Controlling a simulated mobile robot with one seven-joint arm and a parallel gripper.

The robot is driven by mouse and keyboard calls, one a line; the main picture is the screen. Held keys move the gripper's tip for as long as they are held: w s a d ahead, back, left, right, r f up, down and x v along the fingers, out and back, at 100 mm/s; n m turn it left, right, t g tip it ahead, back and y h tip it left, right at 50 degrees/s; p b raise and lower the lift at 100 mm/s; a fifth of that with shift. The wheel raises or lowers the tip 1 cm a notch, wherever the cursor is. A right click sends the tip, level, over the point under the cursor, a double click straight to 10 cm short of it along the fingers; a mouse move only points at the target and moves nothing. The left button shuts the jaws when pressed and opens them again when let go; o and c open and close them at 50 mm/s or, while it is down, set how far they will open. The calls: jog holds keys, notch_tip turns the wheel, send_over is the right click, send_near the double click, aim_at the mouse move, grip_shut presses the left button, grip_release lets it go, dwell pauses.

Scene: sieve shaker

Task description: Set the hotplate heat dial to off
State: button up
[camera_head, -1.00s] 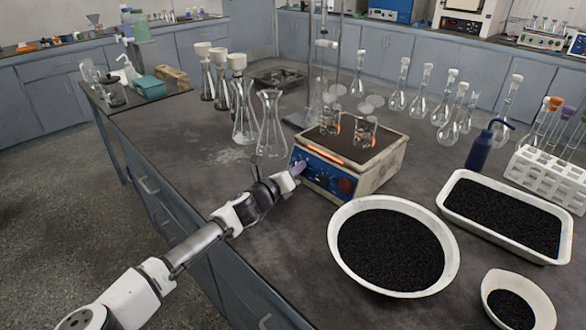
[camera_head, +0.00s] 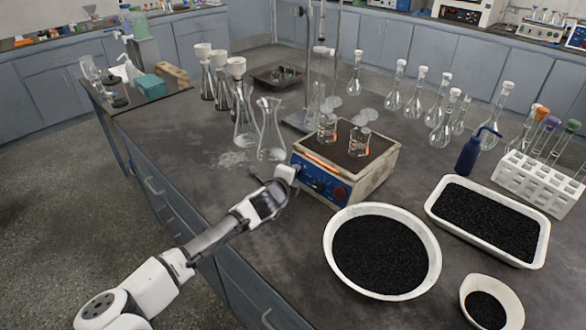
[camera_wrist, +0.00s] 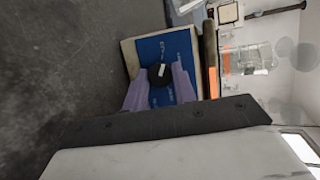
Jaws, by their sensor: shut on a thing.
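The hotplate (camera_head: 352,180) stands on the bench with a blue front panel, which also shows in the wrist view (camera_wrist: 180,50). Its black dial (camera_wrist: 160,75) carries a white pointer mark and sits between the two purple fingertips of my gripper (camera_wrist: 161,78). My gripper (camera_head: 290,176) is at the left end of the front panel in the head view, shut on the dial. In the head view the arm's end hides this dial. An orange glowing strip (camera_head: 315,161) shows along the hotplate's upper front edge.
Two small beakers (camera_head: 359,141) stand on the hotplate. Conical flasks (camera_head: 270,130) stand close behind my gripper to the left. A round white bowl of black grains (camera_head: 333,275) is in front of the hotplate. The bench's left front part is clear.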

jog(key=shift+r+n+g+y+p, duration=0.15)
jog(key=shift+n+p, duration=0.3)
jog(key=shift+n, duration=0.1)
jog(key=shift+r+n+g+y+p, duration=0.1)
jog(key=shift+n+g+y+p, duration=0.05)
jog(key=shift+n+p, duration=0.35)
jog(key=shift+a, duration=0.1)
jog(key=o, duration=1)
jog(key=shift+f, duration=0.15)
jog(key=b+v, duration=0.3)
jog(key=v, duration=1)
jog(key=shift+s+a+r+b, duration=0.1)
jog(key=shift+s+r+b, duration=0.15)
jog(key=shift+s+b, duration=0.1)
jog(key=shift+w, duration=0.1)
